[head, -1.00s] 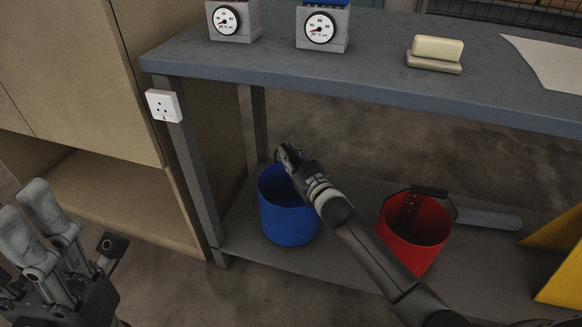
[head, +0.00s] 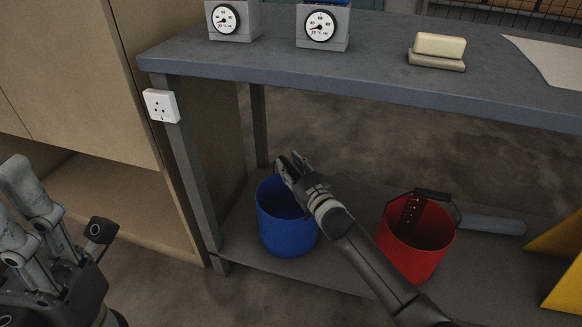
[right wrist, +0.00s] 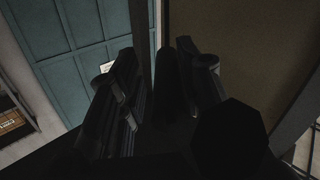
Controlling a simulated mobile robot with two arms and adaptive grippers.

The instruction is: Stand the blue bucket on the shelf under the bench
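The blue bucket (head: 287,232) stands upright on the low shelf (head: 335,262) under the grey bench (head: 370,88), near the bench's left front leg. Its base looks to rest on the shelf. My right gripper (head: 292,162) is at the bucket's rim, its fingers spread apart. The bucket's handle cannot be made out; my right arm hides part of the rim. My left gripper (head: 65,205) is open and empty at the lower left, away from the bucket.
A red bucket (head: 415,240) with a dark handle stands right of the blue one on the shelf. A grey cylinder (head: 492,224) and a yellow object (head: 562,268) are farther right. Gauges (head: 322,27) and a soap-like block (head: 440,45) sit on the bench. A wooden cabinet (head: 120,200) is left.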

